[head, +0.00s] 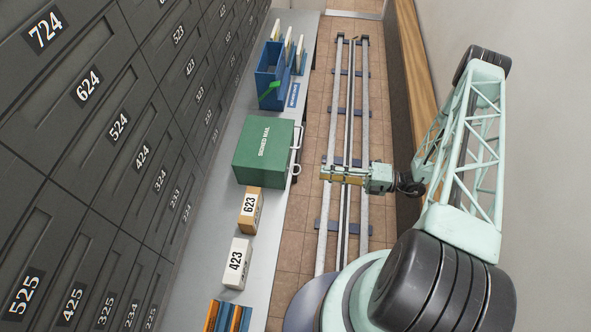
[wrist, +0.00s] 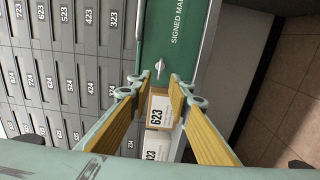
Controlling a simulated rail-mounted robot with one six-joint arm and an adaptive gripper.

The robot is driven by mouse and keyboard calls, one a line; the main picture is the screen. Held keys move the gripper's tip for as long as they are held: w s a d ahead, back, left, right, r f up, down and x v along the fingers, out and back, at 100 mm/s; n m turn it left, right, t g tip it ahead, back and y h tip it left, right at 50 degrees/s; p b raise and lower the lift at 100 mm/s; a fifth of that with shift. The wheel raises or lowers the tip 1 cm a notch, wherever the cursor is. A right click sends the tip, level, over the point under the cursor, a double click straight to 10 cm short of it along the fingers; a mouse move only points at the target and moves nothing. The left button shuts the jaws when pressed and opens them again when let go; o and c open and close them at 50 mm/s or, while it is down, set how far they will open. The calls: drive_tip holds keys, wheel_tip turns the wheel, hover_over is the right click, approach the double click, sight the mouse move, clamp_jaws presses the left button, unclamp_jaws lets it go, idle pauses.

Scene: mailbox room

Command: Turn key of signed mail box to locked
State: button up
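The green signed mail box (head: 262,152) stands on the grey counter in the head view, with white lettering on its top. It also fills the upper middle of the wrist view (wrist: 160,30). A small silver key (wrist: 160,67) shows against the green surface, pointing up and slightly tilted in the picture. My gripper (head: 323,173) is to the right of the box in the head view, apart from it. In the wrist view its yellow-padded fingers (wrist: 159,82) are open, with the key seen between and just beyond the tips. The key is not clear in the head view.
A parcel marked 623 (head: 249,210) and one marked 423 (head: 237,263) stand on the counter (head: 264,260) in front of the box. A blue bin (head: 270,77) is behind it. Numbered mailboxes line the left wall. Floor rails (head: 330,236) run beside the counter.

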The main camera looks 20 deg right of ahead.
sight(295, 169)
drive_tip(key=shift+b+x, duration=0.4)
drive_tip(key=shift+x, duration=5.8)
drive_tip(key=shift+c, duration=0.4)
clamp_jaws()
